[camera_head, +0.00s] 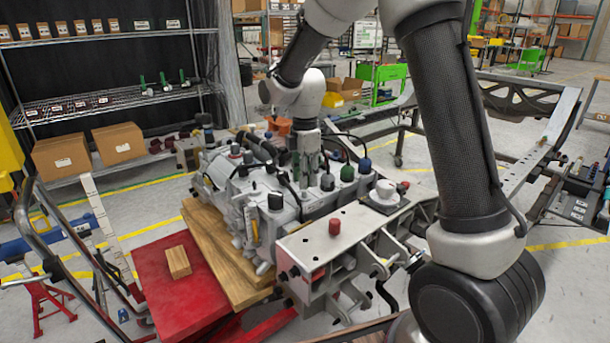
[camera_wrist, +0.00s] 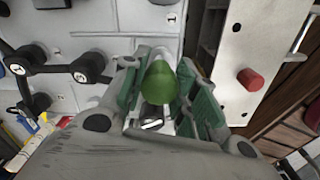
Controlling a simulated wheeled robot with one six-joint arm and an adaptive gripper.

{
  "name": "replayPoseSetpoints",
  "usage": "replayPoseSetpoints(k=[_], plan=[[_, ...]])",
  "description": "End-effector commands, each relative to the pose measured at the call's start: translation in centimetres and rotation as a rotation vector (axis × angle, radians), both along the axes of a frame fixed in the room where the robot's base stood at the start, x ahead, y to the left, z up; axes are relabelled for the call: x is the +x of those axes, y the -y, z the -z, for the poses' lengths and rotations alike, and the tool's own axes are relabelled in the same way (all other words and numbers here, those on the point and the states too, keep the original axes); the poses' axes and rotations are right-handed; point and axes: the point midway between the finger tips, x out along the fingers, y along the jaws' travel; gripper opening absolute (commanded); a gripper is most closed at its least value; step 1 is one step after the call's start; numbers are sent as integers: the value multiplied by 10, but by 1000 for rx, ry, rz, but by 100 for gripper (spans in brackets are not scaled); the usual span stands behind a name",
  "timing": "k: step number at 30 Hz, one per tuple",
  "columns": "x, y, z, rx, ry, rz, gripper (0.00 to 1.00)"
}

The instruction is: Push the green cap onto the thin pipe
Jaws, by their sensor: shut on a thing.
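The green cap (camera_wrist: 160,88) sits between the two padded fingers of my gripper (camera_wrist: 163,100) in the wrist view. The fingers are shut on it. A pale rounded piece shows at the cap's upper end, and a shiny metal piece shows just below the cap. I cannot tell whether either is the thin pipe, or whether the cap touches it. In the head view my gripper (camera_head: 309,160) points down over the grey chassis assembly (camera_head: 240,178). The held cap is not clear there. A dark green knob-like piece (camera_head: 347,173) stands to the right of my gripper.
A dark blue piece (camera_head: 365,166) and a black-topped piece (camera_head: 327,182) stand close to my gripper. A red cylinder (camera_head: 335,227) stands on the pale plate (camera_head: 310,245). In the wrist view, black numbered knobs (camera_wrist: 88,67) lie left of my gripper.

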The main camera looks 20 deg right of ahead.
Motion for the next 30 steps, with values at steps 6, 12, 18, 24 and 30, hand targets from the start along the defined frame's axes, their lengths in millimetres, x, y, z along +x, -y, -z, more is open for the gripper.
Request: replayPoseSetpoints(k=[6,12,18,24,30], plan=[[0,0,9,0,-2,0,19],[0,0,17,0,-2,0,19],[0,0,19,0,-1,0,19],[0,0,19,0,-1,0,19],[0,0,21,0,-1,0,19]])
